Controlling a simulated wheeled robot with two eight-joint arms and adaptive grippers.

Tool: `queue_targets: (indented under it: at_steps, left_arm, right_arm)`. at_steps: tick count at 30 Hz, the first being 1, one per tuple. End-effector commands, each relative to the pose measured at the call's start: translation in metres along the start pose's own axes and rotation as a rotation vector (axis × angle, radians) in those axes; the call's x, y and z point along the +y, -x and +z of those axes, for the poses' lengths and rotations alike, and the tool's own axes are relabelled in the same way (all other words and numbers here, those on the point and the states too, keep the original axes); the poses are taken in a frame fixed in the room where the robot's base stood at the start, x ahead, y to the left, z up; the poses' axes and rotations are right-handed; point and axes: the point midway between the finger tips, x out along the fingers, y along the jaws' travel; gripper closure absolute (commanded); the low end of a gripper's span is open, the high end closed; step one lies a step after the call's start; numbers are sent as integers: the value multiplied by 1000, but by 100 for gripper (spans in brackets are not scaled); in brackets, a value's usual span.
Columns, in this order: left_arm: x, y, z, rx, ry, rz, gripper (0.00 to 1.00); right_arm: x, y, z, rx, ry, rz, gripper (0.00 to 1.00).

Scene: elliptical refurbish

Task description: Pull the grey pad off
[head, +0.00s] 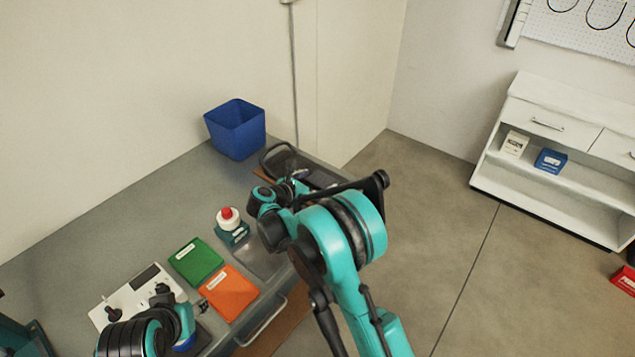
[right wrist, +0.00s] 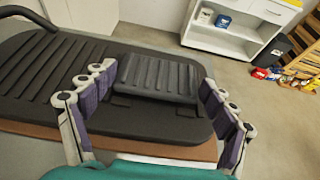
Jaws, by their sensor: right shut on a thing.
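The grey pad (right wrist: 158,77) is a small ribbed block, seen in the right wrist view on top of a larger dark ribbed foot plate (right wrist: 55,75). My right gripper (right wrist: 155,95) has its fingers on both sides of the pad and is shut on it. The pad's far edge looks a little raised, but I cannot tell whether it is free of the plate. In the head view the foot plate (head: 280,160) lies at the table's far end, partly behind my right arm. My left arm is at the bottom left; its fingers do not show clearly.
The grey table holds a blue bin (head: 236,129), a red-capped bottle (head: 229,219), a green pad (head: 196,261), an orange pad (head: 229,293) and a white panel (head: 125,300). A brown board (right wrist: 160,150) lies under the plate. A white shelf (head: 560,150) stands across open floor.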

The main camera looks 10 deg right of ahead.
Motion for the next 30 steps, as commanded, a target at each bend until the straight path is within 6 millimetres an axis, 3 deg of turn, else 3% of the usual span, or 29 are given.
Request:
queue_targets:
  at_steps: [18,30]
  left_arm:
    - [0,20,-14,0,0,0,60]
    - [0,20,-15,0,0,0,60]
  right_arm:
    - [0,16,38,0,0,0,58]
    - [0,17,40,0,0,0,58]
